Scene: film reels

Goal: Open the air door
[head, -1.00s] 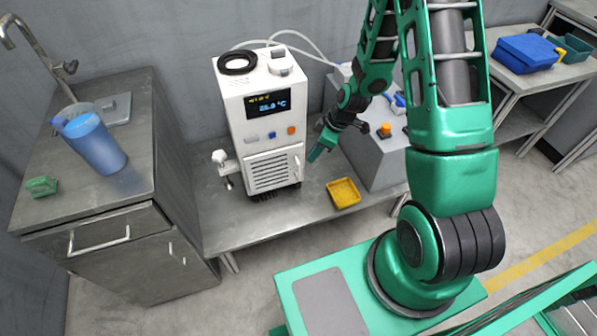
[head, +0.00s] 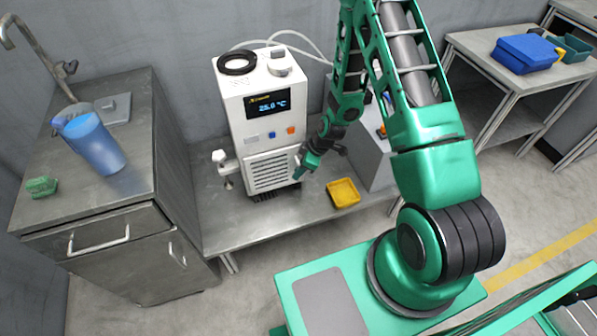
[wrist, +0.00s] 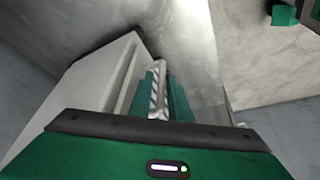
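The white machine (head: 264,85) stands on the metal bench with a lit display. Its air door (head: 272,170), a slatted grille low on the front face, looks shut in the head view. My gripper (head: 299,174) is at the right edge of the air door, pointing down and left. In the wrist view, the two green fingers (wrist: 160,95) stand on either side of a narrow, pale, striped part, which looks like the door's edge or handle. The gap between them is small, and I cannot tell whether they press on it. The fingertip contact is hidden in the head view.
A yellow tray (head: 343,192) lies on the bench just right of my gripper. A grey box (head: 372,160) stands behind my arm. A blue jug (head: 92,142) and a green block (head: 42,187) are on the left cabinet. The bench front is clear.

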